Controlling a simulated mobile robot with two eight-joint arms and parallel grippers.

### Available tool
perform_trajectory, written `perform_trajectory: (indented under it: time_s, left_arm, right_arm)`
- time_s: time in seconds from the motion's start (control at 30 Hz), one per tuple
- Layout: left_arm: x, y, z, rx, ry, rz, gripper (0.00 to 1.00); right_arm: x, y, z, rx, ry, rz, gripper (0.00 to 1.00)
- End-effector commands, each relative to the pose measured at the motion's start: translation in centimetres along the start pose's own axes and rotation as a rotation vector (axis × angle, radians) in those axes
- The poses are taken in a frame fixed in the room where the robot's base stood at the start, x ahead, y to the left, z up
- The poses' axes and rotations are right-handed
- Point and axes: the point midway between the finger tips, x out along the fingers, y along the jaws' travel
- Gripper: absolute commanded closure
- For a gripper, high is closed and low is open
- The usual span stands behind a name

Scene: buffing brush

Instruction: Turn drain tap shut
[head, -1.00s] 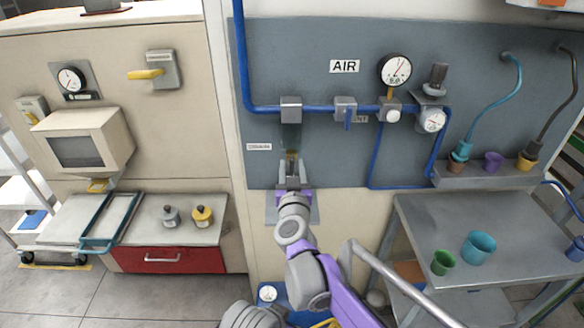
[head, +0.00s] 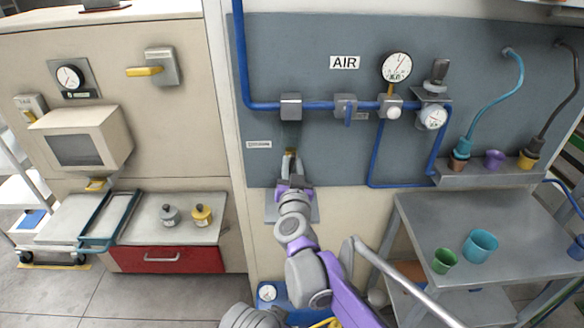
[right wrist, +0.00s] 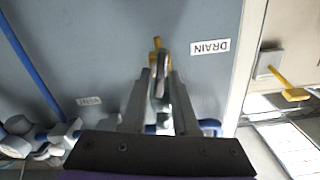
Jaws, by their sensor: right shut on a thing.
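The drain tap (head: 290,152) shows as a small yellow piece at the bottom of the dark filter bowl under the blue air pipe. In the right wrist view its yellow end (right wrist: 156,45) sticks out beyond the fingertips, beside the upside-down DRAIN label (right wrist: 210,47). My right gripper (head: 291,163) reaches up to it from below and is shut on it. In the right wrist view my right gripper's fingers (right wrist: 160,82) stand close together, hiding most of the tap's body. My left gripper is in neither view.
A blue air pipe (head: 325,106) with a blue-handled valve (head: 347,112) and gauges (head: 396,68) runs along the grey panel. A steel table (head: 480,225) with a green cup (head: 444,260) and a teal cup (head: 481,245) stands at right. The cream cabinet (head: 190,110) fills the left.

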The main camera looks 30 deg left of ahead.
Motion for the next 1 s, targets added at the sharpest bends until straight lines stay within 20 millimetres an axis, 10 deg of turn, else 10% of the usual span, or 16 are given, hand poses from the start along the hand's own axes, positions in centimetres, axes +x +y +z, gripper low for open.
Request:
perform_trajectory:
  time_s: [1.0]
  left_arm:
    - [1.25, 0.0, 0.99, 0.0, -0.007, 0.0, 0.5]
  right_arm:
    - [0.0, 0.49, 0.2, 0.956, 0.001, 0.0, 1.0]
